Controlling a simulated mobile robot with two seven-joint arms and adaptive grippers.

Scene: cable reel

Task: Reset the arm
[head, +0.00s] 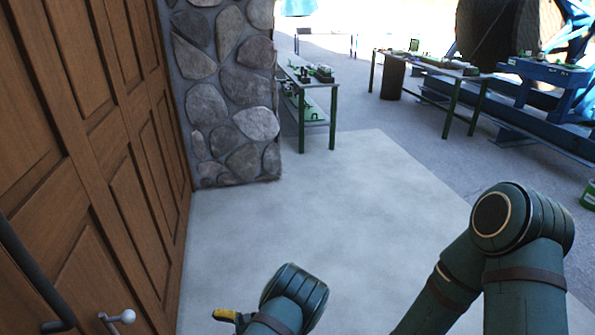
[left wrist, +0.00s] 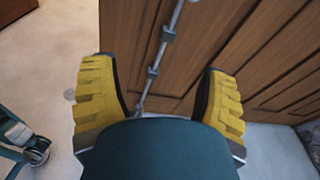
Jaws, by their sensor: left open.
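My left gripper (head: 225,315) shows at the bottom of the head view as a yellow finger beside a dark green wrist. In the left wrist view my left gripper (left wrist: 158,72) has its two yellow fingers wide apart, with nothing held between them. A grey metal rod (left wrist: 153,72) on the wooden door (left wrist: 245,40) appears between the fingers, beyond them; I cannot tell how far. My right arm (head: 510,220) is bent at the right of the head view. Its gripper is out of view.
A brown panelled door (head: 100,110) stands along the left, with a light round-ended handle (head: 125,317) low on it. A stone pillar (head: 225,95) adjoins it. The pale floor (head: 300,200) ahead is clear. Workbenches (head: 306,85) and blue machinery (head: 548,72) stand farther back.

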